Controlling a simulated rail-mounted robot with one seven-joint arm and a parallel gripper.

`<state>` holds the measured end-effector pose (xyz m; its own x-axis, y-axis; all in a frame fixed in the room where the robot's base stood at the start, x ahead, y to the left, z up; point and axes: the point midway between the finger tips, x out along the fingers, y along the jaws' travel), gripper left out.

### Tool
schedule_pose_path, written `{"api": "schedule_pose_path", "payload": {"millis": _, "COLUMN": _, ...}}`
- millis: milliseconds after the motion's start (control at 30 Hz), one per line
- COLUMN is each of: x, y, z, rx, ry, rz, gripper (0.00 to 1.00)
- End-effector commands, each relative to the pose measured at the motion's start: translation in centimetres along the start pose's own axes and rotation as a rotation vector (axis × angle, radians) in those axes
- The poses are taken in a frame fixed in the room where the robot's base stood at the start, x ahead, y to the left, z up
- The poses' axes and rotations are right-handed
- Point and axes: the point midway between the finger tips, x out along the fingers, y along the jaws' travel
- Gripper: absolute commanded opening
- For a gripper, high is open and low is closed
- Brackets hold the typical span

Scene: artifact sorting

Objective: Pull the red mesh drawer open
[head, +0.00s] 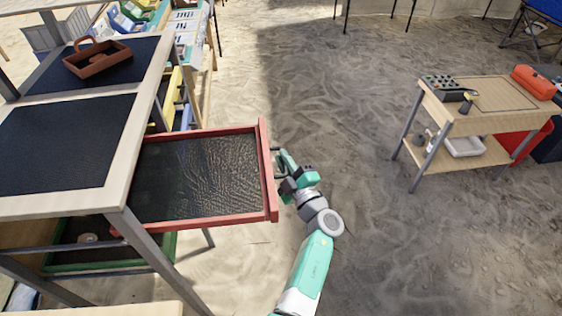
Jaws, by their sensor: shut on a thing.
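The red mesh drawer (266,199) has a red frame and a dark mesh bottom. It is pulled far out to the right from under the wooden table (125,180) at the left. The mesh looks empty. My gripper (279,168) is at the outer side of the drawer's front, shut on its handle. The handle is mostly hidden by my gripper.
A brown carrier (97,58) stands on the table. A green-framed drawer (110,268) sits below the red one. A small wooden cart (472,122) with a red box (535,82) stands at the right. The sandy floor between is clear.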

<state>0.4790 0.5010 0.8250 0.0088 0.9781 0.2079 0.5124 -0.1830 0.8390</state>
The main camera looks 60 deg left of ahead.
Motion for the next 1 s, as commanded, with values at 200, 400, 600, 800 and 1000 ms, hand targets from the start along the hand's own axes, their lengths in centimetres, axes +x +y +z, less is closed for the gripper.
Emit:
{"api": "schedule_pose_path", "payload": {"millis": 200, "x": 0.0, "y": -0.1, "z": -0.1, "rx": 0.001, "ry": 0.002, "rz": -0.001, "gripper": 0.00}}
{"api": "schedule_pose_path", "payload": {"millis": 400, "x": 0.0, "y": -0.1, "z": -0.1, "rx": 0.000, "ry": 0.001, "rz": -0.001, "gripper": 0.33}}
{"api": "schedule_pose_path", "payload": {"millis": 600, "x": -0.1, "y": 0.0, "z": -0.1, "rx": 0.000, "ry": 0.000, "rz": -0.001, "gripper": 0.33}}
{"api": "schedule_pose_path", "payload": {"millis": 800, "x": -3.5, "y": 0.4, "z": -0.1, "rx": 0.001, "ry": -0.003, "rz": 0.001, "gripper": 0.33}}
{"api": "schedule_pose_path", "payload": {"millis": 1000, "x": -6.9, "y": 0.2, "z": -0.1, "rx": 0.001, "ry": -0.001, "rz": 0.000, "gripper": 0.33}}
